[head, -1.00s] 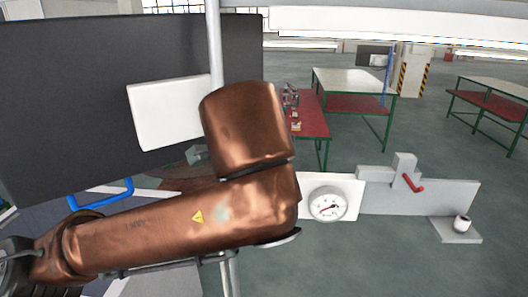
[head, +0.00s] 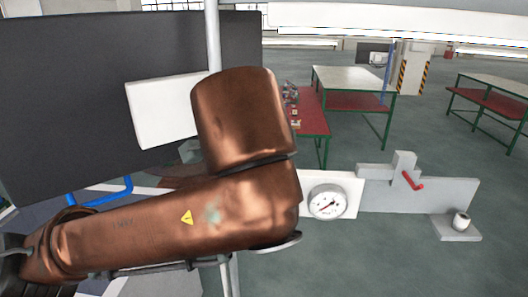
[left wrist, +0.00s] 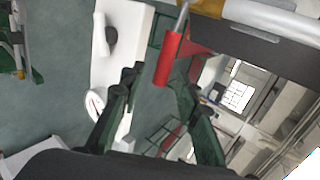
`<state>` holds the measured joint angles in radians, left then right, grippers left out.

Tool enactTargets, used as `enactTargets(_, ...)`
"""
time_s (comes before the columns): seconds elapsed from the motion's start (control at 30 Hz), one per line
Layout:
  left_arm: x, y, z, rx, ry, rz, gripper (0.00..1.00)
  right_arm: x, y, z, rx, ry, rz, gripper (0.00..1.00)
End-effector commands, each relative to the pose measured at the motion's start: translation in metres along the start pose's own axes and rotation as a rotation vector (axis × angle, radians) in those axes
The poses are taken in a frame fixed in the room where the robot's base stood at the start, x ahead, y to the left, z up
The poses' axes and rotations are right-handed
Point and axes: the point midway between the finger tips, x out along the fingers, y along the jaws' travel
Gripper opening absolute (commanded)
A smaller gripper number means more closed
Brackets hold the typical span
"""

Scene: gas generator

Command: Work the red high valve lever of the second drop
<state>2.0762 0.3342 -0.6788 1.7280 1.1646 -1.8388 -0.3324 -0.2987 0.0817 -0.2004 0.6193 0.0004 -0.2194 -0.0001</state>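A red lever (left wrist: 168,60) with a metal stem shows close up in the left wrist view. It lies in the opening of my left gripper (left wrist: 157,80), whose two dark fingers are apart on either side. I see no clear contact, and how deep the lever sits is hard to tell. In the head view, a small red lever (head: 413,181) sits on a grey bracket at right; I cannot tell whether it is the same lever. My copper-coloured arm hides the area behind it, and the left gripper does not show there. My right gripper is in neither view.
A pressure gauge (head: 327,202) sits on a white panel left of the grey bracket. A light vertical pole (head: 213,40) and a large dark panel (head: 70,90) stand near my arm. Tables (head: 355,82) stand farther back, with open floor between.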

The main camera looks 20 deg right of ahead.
Motion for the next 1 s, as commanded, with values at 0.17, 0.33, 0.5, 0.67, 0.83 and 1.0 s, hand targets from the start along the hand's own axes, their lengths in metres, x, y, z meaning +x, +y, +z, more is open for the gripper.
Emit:
enactTargets(0.17,-0.040,-0.001,0.000,0.002,0.000,-0.005,0.30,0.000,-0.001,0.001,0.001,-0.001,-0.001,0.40)
enactTargets(0.33,-0.072,-0.001,-0.001,0.002,0.000,-0.004,0.30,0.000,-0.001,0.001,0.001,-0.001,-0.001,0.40)
enactTargets(0.5,-0.091,-0.001,0.000,0.001,0.000,-0.002,0.30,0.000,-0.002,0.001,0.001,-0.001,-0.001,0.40)
enactTargets(0.67,-0.097,0.000,0.000,0.001,-0.001,0.000,0.30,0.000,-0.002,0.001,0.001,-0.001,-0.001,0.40)
enactTargets(0.83,-0.097,0.000,0.000,0.001,-0.001,0.000,0.30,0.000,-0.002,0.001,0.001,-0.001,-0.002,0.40)
enactTargets(1.0,-0.097,0.000,0.000,0.002,-0.001,-0.001,0.30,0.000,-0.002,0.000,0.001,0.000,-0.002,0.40)
